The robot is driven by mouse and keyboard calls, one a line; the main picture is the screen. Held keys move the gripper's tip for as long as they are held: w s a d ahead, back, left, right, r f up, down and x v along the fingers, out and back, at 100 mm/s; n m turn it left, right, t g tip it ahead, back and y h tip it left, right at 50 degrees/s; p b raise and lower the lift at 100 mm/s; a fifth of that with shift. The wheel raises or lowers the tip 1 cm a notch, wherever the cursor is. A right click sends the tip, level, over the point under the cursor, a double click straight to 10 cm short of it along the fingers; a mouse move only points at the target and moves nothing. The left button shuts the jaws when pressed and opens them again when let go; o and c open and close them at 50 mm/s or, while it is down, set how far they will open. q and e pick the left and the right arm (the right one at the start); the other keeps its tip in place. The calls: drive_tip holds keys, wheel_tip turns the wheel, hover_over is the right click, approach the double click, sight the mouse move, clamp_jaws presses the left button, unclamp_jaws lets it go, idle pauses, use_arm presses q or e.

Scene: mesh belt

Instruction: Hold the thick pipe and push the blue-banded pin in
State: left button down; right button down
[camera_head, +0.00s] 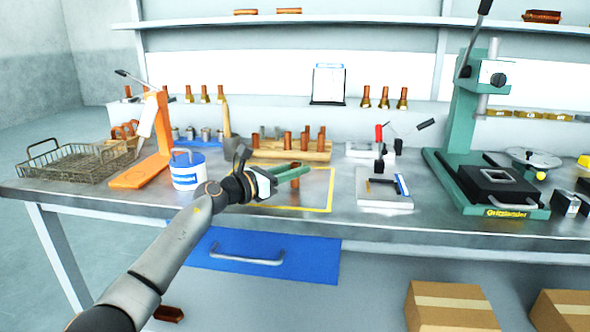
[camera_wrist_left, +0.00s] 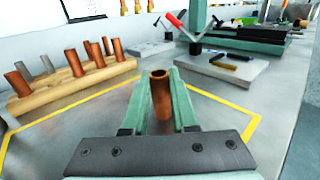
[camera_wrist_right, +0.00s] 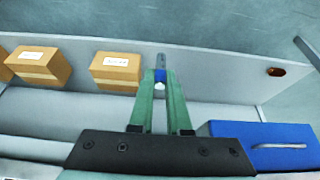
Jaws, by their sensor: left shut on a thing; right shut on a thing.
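My left gripper (camera_head: 290,173) is over the yellow-outlined area of the bench. In the left wrist view its green fingers (camera_wrist_left: 160,100) are shut on the thick copper pipe (camera_wrist_left: 161,98), which stands roughly upright with its open end up.
A wooden rack (camera_head: 262,153) with several copper pieces stands behind the left gripper. A white-and-blue tub (camera_head: 187,177) is to its left, a grey fixture block (camera_head: 384,200) to its right. A green press (camera_head: 470,150) stands further right. A blue drawer (camera_head: 215,262) and cardboard boxes (camera_head: 450,307) are below.

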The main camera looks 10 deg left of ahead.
use_arm(q)
drive_tip(key=shift+f+b, duration=0.3)
drive_tip(key=shift+f, duration=0.05)
idle(0.6)
drive_tip(key=c, duration=0.7)
unclamp_jaws()
drive_tip(key=shift+c, duration=0.3)
clamp_jaws()
idle(0.8)
